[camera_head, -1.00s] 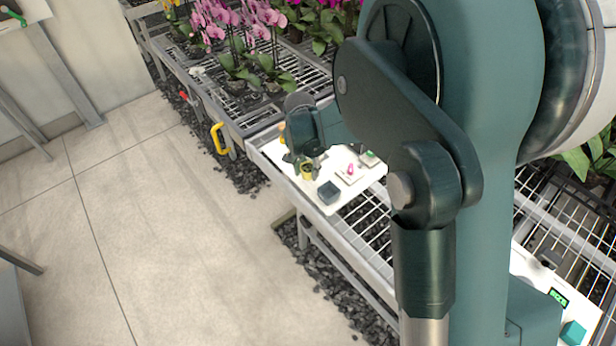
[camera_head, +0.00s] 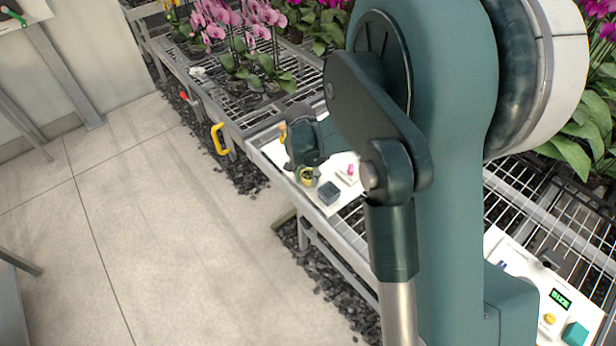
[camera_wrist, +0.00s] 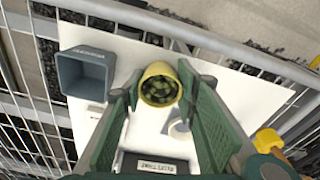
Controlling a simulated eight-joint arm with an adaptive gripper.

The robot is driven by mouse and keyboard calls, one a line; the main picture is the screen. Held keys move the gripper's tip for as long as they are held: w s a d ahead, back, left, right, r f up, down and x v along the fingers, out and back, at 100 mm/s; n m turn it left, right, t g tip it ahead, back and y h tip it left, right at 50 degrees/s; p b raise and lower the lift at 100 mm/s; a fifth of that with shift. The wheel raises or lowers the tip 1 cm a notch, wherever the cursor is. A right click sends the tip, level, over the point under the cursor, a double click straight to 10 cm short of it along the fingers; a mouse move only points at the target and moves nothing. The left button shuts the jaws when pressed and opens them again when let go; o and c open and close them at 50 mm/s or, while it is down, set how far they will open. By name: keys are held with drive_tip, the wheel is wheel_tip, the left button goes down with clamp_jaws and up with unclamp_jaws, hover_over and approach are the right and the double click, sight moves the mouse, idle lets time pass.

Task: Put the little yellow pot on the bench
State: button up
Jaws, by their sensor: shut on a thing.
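The little yellow pot (camera_wrist: 147,91) is between the two fingertips of my gripper (camera_wrist: 160,82) in the wrist view, its open top with dark, pebbly contents facing the camera. My gripper is shut on it. In the head view the yellow pot (camera_head: 307,177) shows small below my gripper (camera_head: 304,165), over the front edge area of a white board (camera_head: 283,157) on the bench (camera_head: 345,232). Whether the pot touches the board cannot be told.
A grey square pot (camera_head: 329,193) stands on the board close to the yellow pot; it also shows in the wrist view (camera_wrist: 85,75). A pink item (camera_head: 350,170) lies behind it. Wire-grid bench and pink orchids (camera_head: 235,25) lie beyond. A yellow handle (camera_head: 217,138) hangs at the bench edge.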

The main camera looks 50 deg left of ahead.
drive_tip(key=shift+f, duration=0.1)
drive_tip(key=o, duration=0.9)
drive_tip(key=r, duration=0.4)
drive_tip(key=s+r+p, duration=0.1)
drive_tip(key=r, duration=0.7)
drive_tip(key=shift+s+d+r+p, duration=0.1)
drive_tip(key=shift+s+d+p, duration=0.1)
drive_tip(key=shift+p, duration=0.2)
